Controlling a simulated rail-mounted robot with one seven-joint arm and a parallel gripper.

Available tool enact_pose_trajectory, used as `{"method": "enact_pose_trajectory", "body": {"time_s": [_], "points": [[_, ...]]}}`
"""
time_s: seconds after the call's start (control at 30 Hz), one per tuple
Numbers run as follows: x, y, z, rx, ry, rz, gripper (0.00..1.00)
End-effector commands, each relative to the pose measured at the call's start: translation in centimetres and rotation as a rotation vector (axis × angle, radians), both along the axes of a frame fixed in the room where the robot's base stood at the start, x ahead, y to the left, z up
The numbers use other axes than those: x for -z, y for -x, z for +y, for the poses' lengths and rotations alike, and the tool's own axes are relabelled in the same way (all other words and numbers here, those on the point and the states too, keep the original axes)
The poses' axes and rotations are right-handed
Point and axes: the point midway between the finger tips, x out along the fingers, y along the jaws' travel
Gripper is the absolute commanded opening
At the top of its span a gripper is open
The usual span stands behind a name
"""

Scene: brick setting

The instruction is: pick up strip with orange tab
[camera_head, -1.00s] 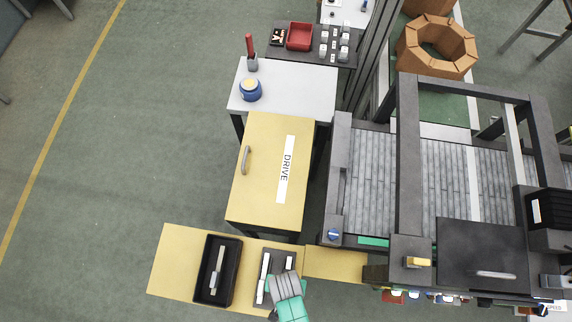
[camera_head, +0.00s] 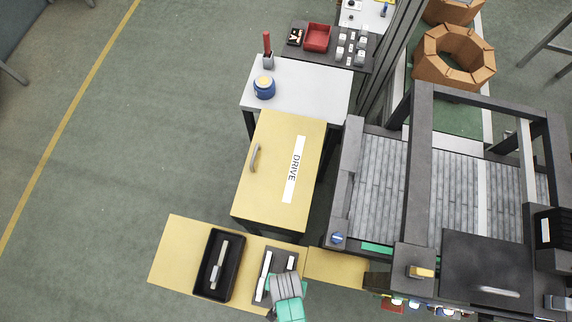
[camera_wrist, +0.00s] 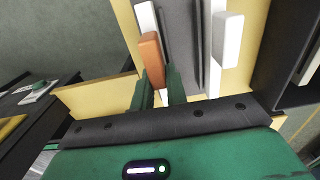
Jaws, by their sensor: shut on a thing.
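The orange tab (camera_wrist: 152,58) shows in the wrist view at the fingertips of my gripper (camera_wrist: 160,82). Its white strip (camera_wrist: 145,16) runs beyond the tab along the grey holder (camera_wrist: 180,30). My gripper is shut on this strip, with a green finger on each side. Whether the strip is clear of the holder cannot be told. In the head view my gripper (camera_head: 284,274) is over the near end of the holder (camera_head: 277,263) and hides the orange tab. A second strip with a white tab (camera_wrist: 228,40) lies to the right in the wrist view.
A black tray (camera_head: 205,265) with a pale strip lies left of the holder on the yellow board (camera_head: 175,255). A yellow cabinet marked DRIVE (camera_head: 270,165) stands behind. A dark-framed roller machine (camera_head: 415,170) is to the right. Open floor lies at the left.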

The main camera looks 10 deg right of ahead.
Motion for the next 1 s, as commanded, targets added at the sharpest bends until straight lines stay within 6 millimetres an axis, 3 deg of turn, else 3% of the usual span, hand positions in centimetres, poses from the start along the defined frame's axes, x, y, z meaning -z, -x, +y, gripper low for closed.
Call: {"method": "enact_pose_trajectory", "body": {"time_s": [0.13, 0.7, 1.0], "points": [[-2.4, 0.0, 0.0, 0.000, 0.000, -0.002, 0.00], [-3.3, 9.9, -10.3, 0.001, 0.000, 0.001, 0.00], [-3.7, 11.1, -11.6, 0.000, 0.000, 0.000, 0.00]]}}
